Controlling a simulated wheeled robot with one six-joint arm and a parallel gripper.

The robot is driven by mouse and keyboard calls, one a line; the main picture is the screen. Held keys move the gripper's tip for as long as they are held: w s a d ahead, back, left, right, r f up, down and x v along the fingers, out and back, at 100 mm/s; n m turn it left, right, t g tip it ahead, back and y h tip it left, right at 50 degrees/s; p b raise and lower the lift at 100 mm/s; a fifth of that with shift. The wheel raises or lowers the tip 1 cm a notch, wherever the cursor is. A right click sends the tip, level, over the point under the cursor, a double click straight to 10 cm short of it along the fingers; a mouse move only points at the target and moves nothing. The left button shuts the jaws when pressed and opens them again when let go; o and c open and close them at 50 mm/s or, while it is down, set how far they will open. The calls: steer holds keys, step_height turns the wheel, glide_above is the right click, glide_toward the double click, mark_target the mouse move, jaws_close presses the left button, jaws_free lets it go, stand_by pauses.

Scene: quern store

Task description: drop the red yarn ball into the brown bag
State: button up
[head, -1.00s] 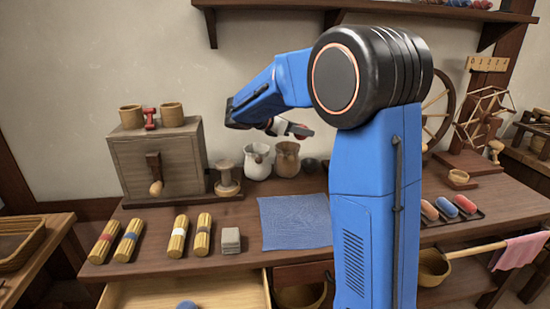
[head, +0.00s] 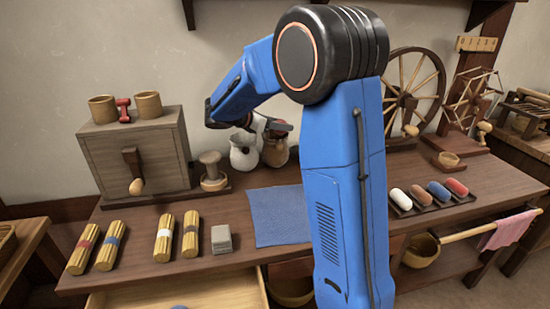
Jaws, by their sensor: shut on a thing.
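My gripper (head: 272,126) is at the end of the blue arm, partly hidden by its own wrist.
A wooden box (head: 135,160) with two cups and a spool (head: 212,170) stand left of the bags. A blue cloth (head: 280,215) lies in front. An open drawer (head: 190,295) juts out below. A spinning wheel (head: 412,85) stands at right.

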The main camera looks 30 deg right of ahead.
steer(key=shift+f, duration=0.25)
steer(key=o, duration=1.1)
steer(key=shift+a, duration=0.1)
steer(key=v, duration=1.7)
steer(key=shift+s+a, duration=0.1)
steer(key=shift+s, duration=0.1)
